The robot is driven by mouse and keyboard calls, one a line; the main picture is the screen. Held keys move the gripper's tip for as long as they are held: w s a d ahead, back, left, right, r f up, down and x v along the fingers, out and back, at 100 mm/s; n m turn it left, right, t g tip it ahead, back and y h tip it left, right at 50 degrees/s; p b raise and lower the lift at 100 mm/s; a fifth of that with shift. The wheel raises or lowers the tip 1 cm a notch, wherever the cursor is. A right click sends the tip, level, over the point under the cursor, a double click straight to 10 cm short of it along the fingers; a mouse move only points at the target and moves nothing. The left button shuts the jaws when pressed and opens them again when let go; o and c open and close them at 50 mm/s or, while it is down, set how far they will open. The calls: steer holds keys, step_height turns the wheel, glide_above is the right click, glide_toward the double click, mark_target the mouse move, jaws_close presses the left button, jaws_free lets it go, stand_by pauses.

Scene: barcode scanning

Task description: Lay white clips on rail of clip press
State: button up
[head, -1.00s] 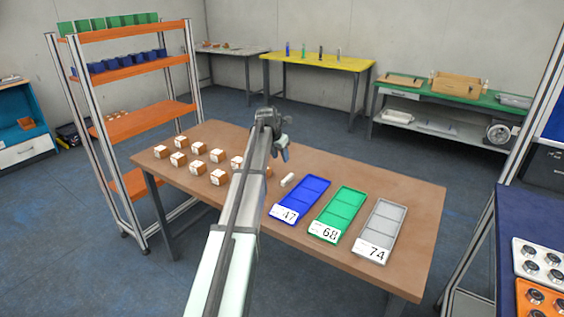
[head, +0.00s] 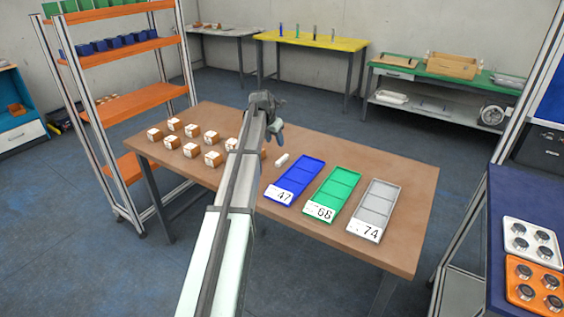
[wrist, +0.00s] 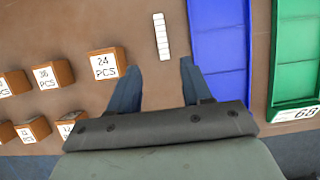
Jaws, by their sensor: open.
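A small white segmented strip (wrist: 161,37) lies on the brown table in the wrist view. It also shows in the head view as a short white bar (head: 282,160) left of the blue tray. I cannot tell whether it is a white clip. My gripper (wrist: 158,72) is open and empty above the table, its fingers apart and pointing toward the strip, with the strip just beyond the fingertips. In the head view my gripper (head: 276,136) is above the table behind my arm. I see no clip press or rail that I can make out.
Several brown boxes with white labels (head: 191,150) stand left of my arm, one reading 24 PCS (wrist: 105,64). A blue tray 47 (head: 296,180), a green tray 68 (head: 332,193) and a grey tray 74 (head: 375,208) lie to the right. The table's right end (head: 415,190) is bare.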

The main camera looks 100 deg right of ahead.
mark_target(282, 159)
steer(key=x, duration=1.2)
steer(key=shift+s+a+f, duration=0.1)
steer(key=shift+s+f, duration=0.05)
jaws_close()
